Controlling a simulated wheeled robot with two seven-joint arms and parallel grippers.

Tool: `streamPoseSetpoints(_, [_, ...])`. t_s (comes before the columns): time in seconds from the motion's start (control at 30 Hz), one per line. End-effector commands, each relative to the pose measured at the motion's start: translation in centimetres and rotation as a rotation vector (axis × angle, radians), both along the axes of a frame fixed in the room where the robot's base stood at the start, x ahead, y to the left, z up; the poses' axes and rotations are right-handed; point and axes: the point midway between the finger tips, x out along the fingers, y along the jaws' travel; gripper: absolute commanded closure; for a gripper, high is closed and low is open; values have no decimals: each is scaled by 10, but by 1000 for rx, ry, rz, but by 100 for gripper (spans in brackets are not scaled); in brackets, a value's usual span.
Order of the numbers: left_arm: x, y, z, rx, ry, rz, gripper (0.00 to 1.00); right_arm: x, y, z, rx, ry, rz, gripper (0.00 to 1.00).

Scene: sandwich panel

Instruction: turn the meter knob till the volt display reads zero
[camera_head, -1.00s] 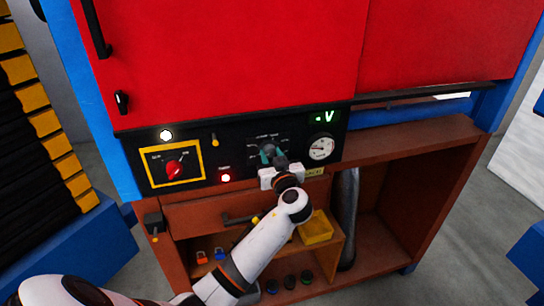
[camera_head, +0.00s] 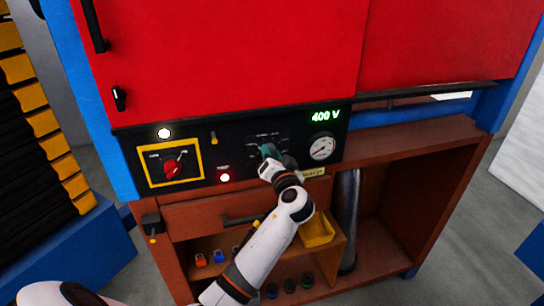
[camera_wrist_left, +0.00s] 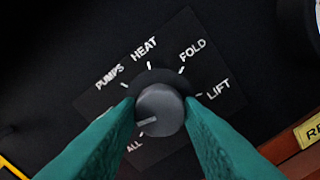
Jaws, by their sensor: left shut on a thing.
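The round grey meter knob (camera_wrist_left: 160,108) sits on the black panel, ringed by the labels PUMPS, HEAT, FOLD, LIFT and ALL. Its pale pointer line faces lower left, towards ALL. My left gripper (camera_head: 268,152) is shut on the knob, with one teal finger on each side of it in the left wrist view. In the head view the gripper and wrist hide most of the knob. The green volt display (camera_head: 325,116) reads 400 V. My right gripper is not in view.
A round white gauge (camera_head: 322,147) is right of the knob. A red switch on a yellow-framed plate (camera_head: 200,163) and a lit lamp (camera_head: 225,178) are to the left. Below are a drawer handle (camera_head: 240,220), a yellow bin (camera_head: 317,231) and open shelves.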

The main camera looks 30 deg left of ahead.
Motion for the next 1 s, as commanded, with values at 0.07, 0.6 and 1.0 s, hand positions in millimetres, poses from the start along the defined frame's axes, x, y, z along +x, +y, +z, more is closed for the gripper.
streamPoseSetpoints(0.07, [0,0,-1,24,31,-1,89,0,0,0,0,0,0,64])
streamPoseSetpoints(0.6, [0,0,-1,86,104,0,89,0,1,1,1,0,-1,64])
streamPoseSetpoints(1.0, [0,0,-1,85,102,0,45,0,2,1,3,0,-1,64])
